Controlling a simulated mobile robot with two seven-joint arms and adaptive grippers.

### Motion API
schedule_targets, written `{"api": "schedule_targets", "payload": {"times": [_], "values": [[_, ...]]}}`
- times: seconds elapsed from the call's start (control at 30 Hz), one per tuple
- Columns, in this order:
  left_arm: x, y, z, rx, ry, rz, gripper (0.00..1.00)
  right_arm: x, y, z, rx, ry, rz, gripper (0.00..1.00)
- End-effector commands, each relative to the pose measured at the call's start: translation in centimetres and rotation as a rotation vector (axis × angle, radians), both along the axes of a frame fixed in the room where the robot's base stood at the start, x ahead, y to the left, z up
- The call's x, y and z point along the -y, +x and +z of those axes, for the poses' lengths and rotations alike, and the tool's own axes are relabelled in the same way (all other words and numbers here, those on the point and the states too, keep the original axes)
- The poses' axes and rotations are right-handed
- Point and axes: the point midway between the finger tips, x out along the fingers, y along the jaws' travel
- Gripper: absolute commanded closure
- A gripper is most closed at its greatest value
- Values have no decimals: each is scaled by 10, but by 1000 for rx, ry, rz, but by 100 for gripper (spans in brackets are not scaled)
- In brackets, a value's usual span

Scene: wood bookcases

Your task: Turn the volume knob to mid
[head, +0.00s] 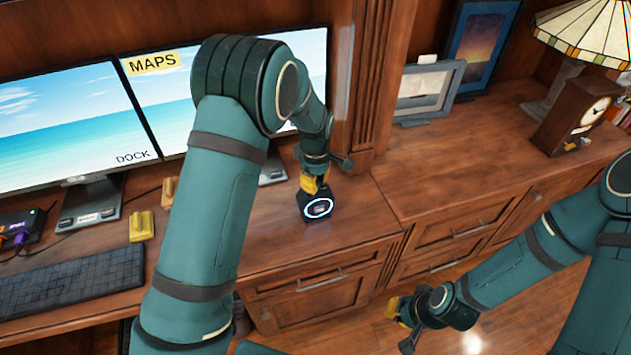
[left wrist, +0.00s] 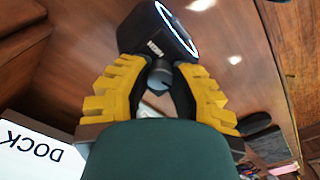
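A black boxy speaker (head: 318,208) with a glowing white-blue ring stands on the desk, right of the monitors. It also shows at the top of the left wrist view (left wrist: 150,30). Its small grey volume knob (left wrist: 160,76) sticks out toward the gripper, with white lettering near it too small to read surely. My left gripper (left wrist: 160,70) has a yellow-backed finger on each side of the knob, the dark pads closed in on it. In the head view, this gripper (head: 315,182) hides the knob. My right gripper (head: 399,327) is open and empty, low over the floor.
Two monitors (head: 60,125) stand left and behind, with a keyboard (head: 72,280) in front. Small yellow blocks (head: 141,226) sit on the desk. A picture frame (head: 428,92), a clock (head: 580,118) and a lamp are on the right cabinet. The desk right of the speaker is clear.

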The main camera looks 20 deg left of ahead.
Motion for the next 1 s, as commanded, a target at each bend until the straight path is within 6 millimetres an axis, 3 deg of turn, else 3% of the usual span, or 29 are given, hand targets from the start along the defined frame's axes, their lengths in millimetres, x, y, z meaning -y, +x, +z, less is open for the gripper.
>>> {"api": "schedule_targets", "payload": {"times": [0.57,1.0], "values": [[0,0,0,0,-1,-71,100,0,0,1,1,0,0,100],[-1,0,1,1,0,-431,100,0,2,6,4,-1,-4,100]]}}
